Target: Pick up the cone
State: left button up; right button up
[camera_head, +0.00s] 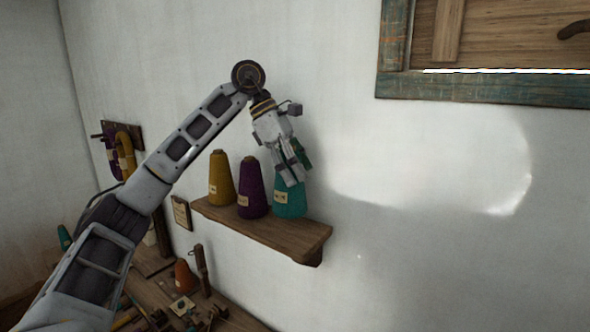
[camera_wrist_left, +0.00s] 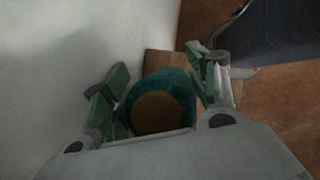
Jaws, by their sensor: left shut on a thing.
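Three thread cones stand on a wooden wall shelf (camera_head: 270,231): a mustard cone (camera_head: 221,180), a purple cone (camera_head: 252,190) and a teal cone (camera_head: 289,204). My left gripper (camera_head: 291,172) points down over the teal cone and is shut on its upper part. In the left wrist view the teal cone (camera_wrist_left: 177,88) shows from above with its round brown top, between the green-padded fingers of the gripper (camera_wrist_left: 158,92). The cone's base appears at shelf level in the head view; I cannot tell whether it touches the shelf. My right gripper is not in view.
A workbench (camera_head: 150,290) with an orange cone (camera_head: 184,276) and small tools lies below at the left. A rack with hanging yarn (camera_head: 124,150) is on the wall. A teal-framed wooden shutter (camera_head: 480,88) is at the upper right. The wall right of the shelf is bare.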

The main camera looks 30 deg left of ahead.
pick_arm(q)
notch_tip(320, 180, up, 2)
jog(key=shift+r+p, duration=0.1)
jog(key=shift+p, duration=0.55)
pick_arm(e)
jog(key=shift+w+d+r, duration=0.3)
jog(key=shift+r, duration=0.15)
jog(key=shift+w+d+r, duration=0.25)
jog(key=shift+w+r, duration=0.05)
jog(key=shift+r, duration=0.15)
